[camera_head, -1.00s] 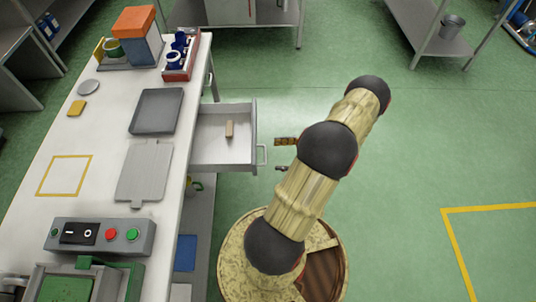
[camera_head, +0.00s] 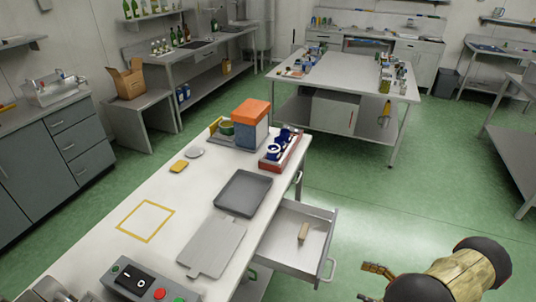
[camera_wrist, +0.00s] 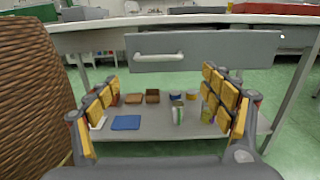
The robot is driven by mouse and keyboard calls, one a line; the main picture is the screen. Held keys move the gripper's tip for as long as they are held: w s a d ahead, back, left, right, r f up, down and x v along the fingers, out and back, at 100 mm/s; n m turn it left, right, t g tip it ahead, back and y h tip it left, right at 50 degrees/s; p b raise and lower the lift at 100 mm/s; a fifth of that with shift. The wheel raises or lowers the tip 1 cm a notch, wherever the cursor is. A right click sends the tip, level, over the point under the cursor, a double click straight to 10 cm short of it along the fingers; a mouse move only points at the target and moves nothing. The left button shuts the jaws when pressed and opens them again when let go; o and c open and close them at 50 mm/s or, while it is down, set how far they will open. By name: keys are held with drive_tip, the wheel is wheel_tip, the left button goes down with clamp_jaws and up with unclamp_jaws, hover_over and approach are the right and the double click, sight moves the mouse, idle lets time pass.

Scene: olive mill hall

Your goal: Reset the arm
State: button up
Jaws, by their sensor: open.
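My gripper (camera_wrist: 160,88) is open and empty in the wrist view, its yellow-padded fingers wide apart. It faces a grey drawer front with a bar handle (camera_wrist: 160,57), apart from it. In the head view my arm is at the bottom right, with the fingertips (camera_head: 372,282) just right of the open drawer (camera_head: 290,255). The rest of the gripper is hidden behind the arm or cut off there.
The white bench (camera_head: 95,240) holds a grey tray (camera_head: 243,193), a grey board (camera_head: 212,247), a switch box (camera_head: 140,283) and a red crate (camera_head: 283,150). A lower shelf (camera_wrist: 145,125) under the drawer carries small items. Green floor (camera_head: 400,215) is clear on the right.

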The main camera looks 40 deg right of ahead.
drive_tip(key=s+a+f+n+g+y, duration=0.1)
drive_tip(key=a+f+n+g+y, duration=0.15)
drive_tip(key=a+g, duration=0.35)
drive_tip(key=w+a+r+n+g+h, duration=0.5)
drive_tip(key=w+r+n, duration=0.35)
drive_tip(key=r, duration=0.35)
drive_tip(key=w+a+r+n+g+h, duration=0.3)
drive_tip(key=w+a+r+n+g, duration=0.4)
drive_tip(key=r+n, duration=0.45)
drive_tip(key=w+a+r+n+t, duration=0.2)
drive_tip(key=a+r+n, duration=0.1)
drive_tip(key=a+r, duration=0.2)
drive_tip(key=w+a+r+n+t+h, duration=0.1)
drive_tip(key=w+a+r+n+t, duration=0.1)
drive_tip(key=a+r, duration=0.4)
drive_tip(key=w+a+r+n+t, duration=0.1)
drive_tip(key=a+r+n+t, duration=0.2)
drive_tip(key=a, duration=0.9)
wheel_tip(320, 180, up, 2)
drive_tip(key=shift+w+a+r+n, duration=0.25)
drive_tip(key=shift+w+n, duration=0.15)
drive_tip(key=shift+n, duration=0.15)
